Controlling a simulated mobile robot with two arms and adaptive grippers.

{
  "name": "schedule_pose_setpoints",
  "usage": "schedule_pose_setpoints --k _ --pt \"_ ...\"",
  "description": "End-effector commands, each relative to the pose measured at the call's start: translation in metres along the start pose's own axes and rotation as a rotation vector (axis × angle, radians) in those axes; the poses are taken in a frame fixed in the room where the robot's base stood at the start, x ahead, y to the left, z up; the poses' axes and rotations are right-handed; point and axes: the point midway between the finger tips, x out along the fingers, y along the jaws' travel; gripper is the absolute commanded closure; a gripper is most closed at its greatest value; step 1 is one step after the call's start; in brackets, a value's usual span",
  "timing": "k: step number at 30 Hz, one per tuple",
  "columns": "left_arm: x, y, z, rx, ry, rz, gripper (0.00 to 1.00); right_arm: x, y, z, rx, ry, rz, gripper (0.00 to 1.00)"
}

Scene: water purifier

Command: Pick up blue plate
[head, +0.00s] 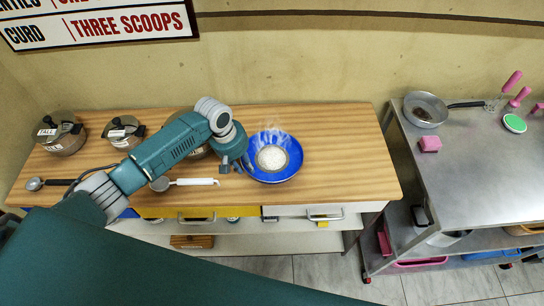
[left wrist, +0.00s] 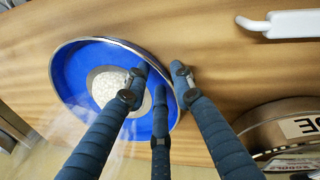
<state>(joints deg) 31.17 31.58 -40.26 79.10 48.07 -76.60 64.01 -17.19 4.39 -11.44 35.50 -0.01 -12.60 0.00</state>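The blue plate (head: 284,174) sits on the wooden counter with a round white heap of food in its middle and steam rising. My left gripper (head: 236,166) is pointed down at the plate's left rim. In the left wrist view, the blue plate (left wrist: 72,75) lies under the fingers. My left gripper (left wrist: 160,78) has its fingers apart, two over the plate and one by or past its rim. I cannot see clearly whether they touch it. My right gripper is not in view.
On the wooden counter (head: 345,160) stand several lidded pots (head: 62,133) at the left and a white-handled ladle (head: 185,182) in front. A metal table (head: 480,165) with a pan (head: 425,108) stands right, across a gap. The counter right of the plate is clear.

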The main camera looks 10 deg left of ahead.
Motion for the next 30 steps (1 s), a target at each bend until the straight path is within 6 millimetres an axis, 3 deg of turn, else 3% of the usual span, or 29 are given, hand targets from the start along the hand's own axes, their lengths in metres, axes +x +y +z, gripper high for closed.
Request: schedule_pose_setpoints --k 4,7,8,23,30 --pt "0.0 0.0 0.0 0.0 0.0 0.0 0.78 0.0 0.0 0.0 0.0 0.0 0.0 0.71" --pt "0.0 0.0 0.0 0.0 0.0 -0.001 0.98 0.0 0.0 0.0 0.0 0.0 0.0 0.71" --pt "0.0 0.0 0.0 0.0 0.0 -0.001 1.0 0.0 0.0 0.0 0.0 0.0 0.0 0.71" --pt "-0.003 0.001 -0.001 0.0 0.001 0.001 1.0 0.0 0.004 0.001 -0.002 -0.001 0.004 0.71" --pt "-0.013 0.004 -0.001 0.0 0.002 0.004 1.0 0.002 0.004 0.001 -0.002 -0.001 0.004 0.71"
